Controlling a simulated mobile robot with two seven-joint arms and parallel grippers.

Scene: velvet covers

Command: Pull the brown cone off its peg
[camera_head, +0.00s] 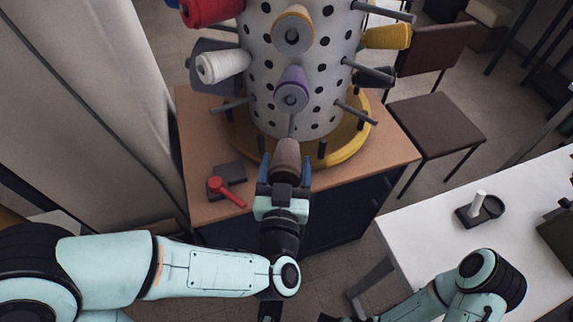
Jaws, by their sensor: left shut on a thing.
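The brown cone (287,153) is at the lower front of a white perforated drum, in line with a thin grey peg (291,125) that shows just above it. I cannot tell whether the peg still reaches inside the cone. My left gripper (285,178) is shut on the cone from the near side, its blue fingers on either side of the cone's near part. My right arm (470,285) is at the bottom right. Only a dark end piece of it shows at the bottom edge, so its gripper's state is unclear.
The drum (262,85) carries red (208,10), white (222,66), tan (293,30), purple (292,90) and yellow (388,37) cones, with bare pegs sticking out. It stands on a yellow round base (350,150) on a wooden cabinet. A red-handled object (226,191) lies left of my gripper. A white table (420,218) is right.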

